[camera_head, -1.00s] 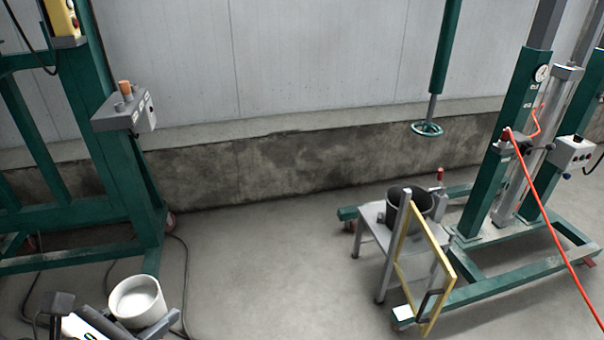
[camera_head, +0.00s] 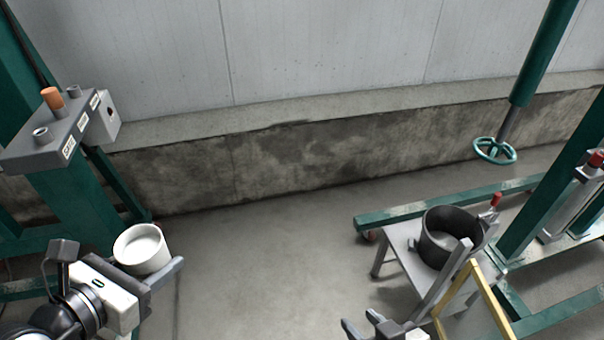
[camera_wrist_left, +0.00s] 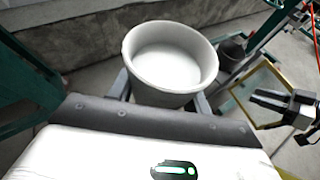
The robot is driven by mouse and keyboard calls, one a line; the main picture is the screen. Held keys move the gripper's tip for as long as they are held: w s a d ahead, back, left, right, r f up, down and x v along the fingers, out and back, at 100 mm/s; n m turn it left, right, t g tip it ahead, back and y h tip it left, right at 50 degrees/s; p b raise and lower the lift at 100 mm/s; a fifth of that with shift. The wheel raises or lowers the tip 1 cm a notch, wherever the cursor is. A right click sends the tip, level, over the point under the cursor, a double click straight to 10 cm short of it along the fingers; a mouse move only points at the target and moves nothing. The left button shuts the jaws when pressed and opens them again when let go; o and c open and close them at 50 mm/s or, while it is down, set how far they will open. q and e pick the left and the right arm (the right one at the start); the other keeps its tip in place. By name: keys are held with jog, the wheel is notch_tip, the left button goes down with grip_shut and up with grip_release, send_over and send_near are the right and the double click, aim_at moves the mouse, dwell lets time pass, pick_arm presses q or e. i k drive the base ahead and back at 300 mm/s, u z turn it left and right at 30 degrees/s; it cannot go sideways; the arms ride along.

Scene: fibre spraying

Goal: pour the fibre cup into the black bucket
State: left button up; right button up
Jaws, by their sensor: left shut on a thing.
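The white fibre cup (camera_head: 142,250) is at the lower left of the head view, upright, with pale content inside. My left gripper (camera_head: 152,275) is shut on the cup, its fingers around the cup's lower part. The left wrist view also shows the cup (camera_wrist_left: 170,65) between the fingers. The black bucket (camera_head: 447,238) stands upright on a small grey stand at the right, well apart from the cup. My right gripper (camera_head: 375,330) shows only partly at the bottom edge, left of the stand; its fingers look spread apart.
The grey stand (camera_head: 398,246) has a yellow-edged frame panel (camera_head: 470,305) at its front. A green lifting frame with a hanging green ring (camera_head: 494,150) is at the right. A green frame with a control box (camera_head: 62,130) is at the left. The floor between is clear.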

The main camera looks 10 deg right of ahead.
aim_at(444, 225)
jog(key=i, duration=2.5)
jog(key=z, duration=4.4)
